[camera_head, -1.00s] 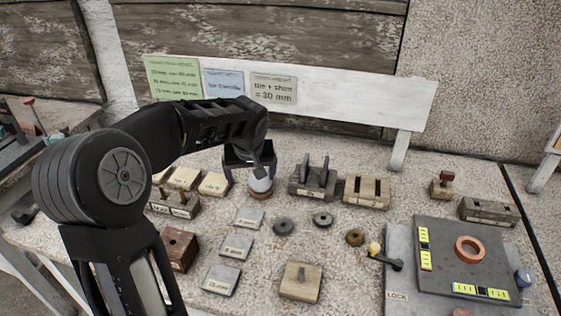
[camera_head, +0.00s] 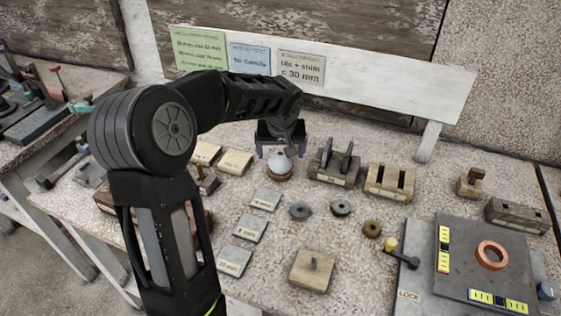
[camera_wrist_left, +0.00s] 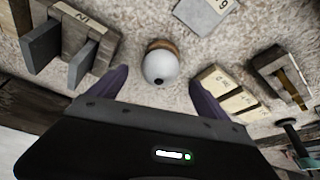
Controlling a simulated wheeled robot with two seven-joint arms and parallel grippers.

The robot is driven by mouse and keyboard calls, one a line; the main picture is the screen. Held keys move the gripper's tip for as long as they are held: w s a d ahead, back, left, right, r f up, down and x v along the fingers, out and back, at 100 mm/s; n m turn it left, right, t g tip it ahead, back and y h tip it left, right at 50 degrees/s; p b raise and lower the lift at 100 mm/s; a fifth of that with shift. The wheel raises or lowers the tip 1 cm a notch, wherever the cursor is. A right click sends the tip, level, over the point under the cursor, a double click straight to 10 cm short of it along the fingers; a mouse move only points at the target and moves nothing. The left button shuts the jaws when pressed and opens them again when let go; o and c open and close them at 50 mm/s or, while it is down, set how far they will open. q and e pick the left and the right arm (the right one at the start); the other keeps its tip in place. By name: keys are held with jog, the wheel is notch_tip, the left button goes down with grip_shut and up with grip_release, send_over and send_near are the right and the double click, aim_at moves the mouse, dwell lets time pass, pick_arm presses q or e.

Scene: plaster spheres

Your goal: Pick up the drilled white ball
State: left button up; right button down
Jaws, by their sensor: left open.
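The drilled white ball (camera_head: 280,161) sits on a small brown round base on the table. In the left wrist view the ball (camera_wrist_left: 160,66) shows a dark hole facing the camera, with its base partly hidden behind it. My left gripper (camera_head: 281,152) is open at the ball, its two purple fingers apart. In the left wrist view the fingers (camera_wrist_left: 150,88) stand to either side of the ball, with visible gaps and nothing held. My right gripper does not show.
A slotted block with two grey plates (camera_head: 334,163) stands close right of the ball, and another slotted block (camera_head: 389,182) beyond it. Pale blocks (camera_head: 236,162) stand to the left. Grey tiles (camera_head: 265,199) and dark discs (camera_head: 300,211) lie in front. A grey panel (camera_head: 470,235) lies at right.

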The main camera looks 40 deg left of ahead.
aim_at(280, 156)
pick_arm(q)
jog(key=shift+w+a+f, duration=0.1)
jog(key=shift+f, duration=0.25)
jog(key=p+x, duration=0.1)
jog(key=x, duration=0.3)
jog(key=shift+w+a+f+p, duration=0.1)
jog(key=shift+f+p, duration=0.1)
jog(key=shift+p, duration=0.1)
jog(key=shift+c, duration=0.5)
jog(key=shift+r, duration=0.1)
jog(key=c, duration=1.6)
jog(key=shift+o, duration=0.2)
notch_tip(280, 156, up, 10)
jog(key=b, duration=0.1)
